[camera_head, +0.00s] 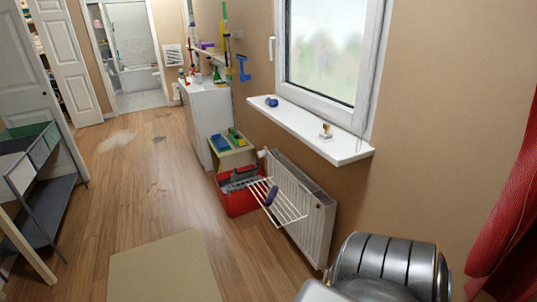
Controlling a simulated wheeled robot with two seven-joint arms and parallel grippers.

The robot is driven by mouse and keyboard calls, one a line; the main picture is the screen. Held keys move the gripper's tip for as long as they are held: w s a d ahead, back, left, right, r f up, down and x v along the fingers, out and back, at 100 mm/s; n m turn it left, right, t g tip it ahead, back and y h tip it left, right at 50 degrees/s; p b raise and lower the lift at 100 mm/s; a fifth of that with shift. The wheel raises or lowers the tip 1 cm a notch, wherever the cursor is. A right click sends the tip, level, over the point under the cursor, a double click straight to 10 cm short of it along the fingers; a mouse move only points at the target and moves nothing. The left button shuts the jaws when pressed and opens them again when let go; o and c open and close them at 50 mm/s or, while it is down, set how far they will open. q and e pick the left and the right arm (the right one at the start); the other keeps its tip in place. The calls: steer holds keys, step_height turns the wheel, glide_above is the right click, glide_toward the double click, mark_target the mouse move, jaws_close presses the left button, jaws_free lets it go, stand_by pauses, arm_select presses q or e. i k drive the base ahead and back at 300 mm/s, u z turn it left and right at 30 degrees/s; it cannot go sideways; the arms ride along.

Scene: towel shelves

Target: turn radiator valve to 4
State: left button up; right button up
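The white radiator (312,222) stands against the tan wall below the window sill. A small white knob (263,153), which looks like the radiator valve, sits at the radiator's far upper end. Its number markings are too small to read, so I cannot tell its setting. Neither of my grippers is in view.
A white drying rack (287,213) with a dark item on it juts out from the radiator's front. A red crate (238,203) stands on the floor by the far end, near a low stand with coloured items. The white sill (310,128) overhangs. Wooden floor (150,200) is open to the left.

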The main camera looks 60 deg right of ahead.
mark_target(263, 153)
steer(key=z, duration=0.4)
steer(key=i, duration=1.75)
steer(key=z, duration=1.6)
steer(key=i, duration=0.95)
steer(key=z, duration=1.2)
